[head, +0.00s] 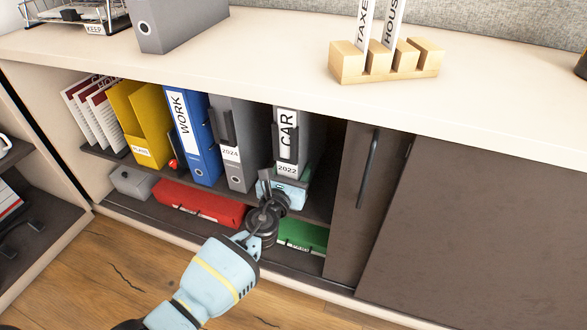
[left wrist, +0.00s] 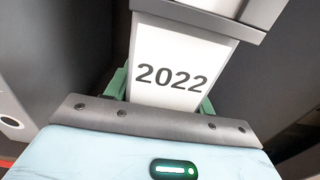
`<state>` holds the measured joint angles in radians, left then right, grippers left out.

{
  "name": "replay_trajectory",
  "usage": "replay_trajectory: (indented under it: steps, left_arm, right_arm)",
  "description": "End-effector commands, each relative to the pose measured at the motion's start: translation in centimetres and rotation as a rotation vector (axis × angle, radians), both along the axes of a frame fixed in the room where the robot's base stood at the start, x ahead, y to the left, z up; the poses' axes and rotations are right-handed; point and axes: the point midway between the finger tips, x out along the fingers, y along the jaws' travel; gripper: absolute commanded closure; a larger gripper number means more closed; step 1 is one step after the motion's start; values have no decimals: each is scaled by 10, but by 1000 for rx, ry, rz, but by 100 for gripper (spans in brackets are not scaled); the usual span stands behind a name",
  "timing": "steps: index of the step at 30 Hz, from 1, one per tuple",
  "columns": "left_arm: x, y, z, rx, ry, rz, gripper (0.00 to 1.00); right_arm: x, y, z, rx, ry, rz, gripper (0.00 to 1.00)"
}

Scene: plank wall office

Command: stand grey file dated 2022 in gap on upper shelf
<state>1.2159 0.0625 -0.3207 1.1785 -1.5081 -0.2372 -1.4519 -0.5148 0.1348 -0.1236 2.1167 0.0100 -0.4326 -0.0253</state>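The grey file dated 2022 (head: 311,139), labelled CAR, is upright on the upper shelf, right of the grey 2024 file (head: 237,135). A narrow dark space separates the two. In the left wrist view, the 2022 label (left wrist: 175,72) fills the middle. My left gripper (head: 284,180) is at the lower front of this file, its green fingers (left wrist: 165,95) on both sides of the spine, seemingly closed on it. The file's back and bottom edge are hidden. My right gripper is not in view.
A blue WORK file (head: 193,130), yellow files (head: 140,115) and leaning papers stand left. Below lie a red box file (head: 198,203) and a green one (head: 302,235). A sliding door (head: 365,200) closes the right side. A wooden holder (head: 385,63) and another grey file (head: 178,22) are on top.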

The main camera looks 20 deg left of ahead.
Motion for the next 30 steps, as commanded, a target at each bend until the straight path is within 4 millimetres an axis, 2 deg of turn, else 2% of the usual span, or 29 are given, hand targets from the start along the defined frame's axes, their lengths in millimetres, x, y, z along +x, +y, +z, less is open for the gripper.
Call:
replay_trajectory:
  steps: [1,5,15,30]
  left_arm:
    - [0,0,2,0,-2,0,39]
    - [0,0,0,0,0,0,24]
    - [-5,0,-3,0,6,0,24]
    - [-71,3,0,0,2,0,24]
  right_arm:
    - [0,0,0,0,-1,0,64]
    - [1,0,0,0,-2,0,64]
    - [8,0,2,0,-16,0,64]
    - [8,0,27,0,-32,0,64]
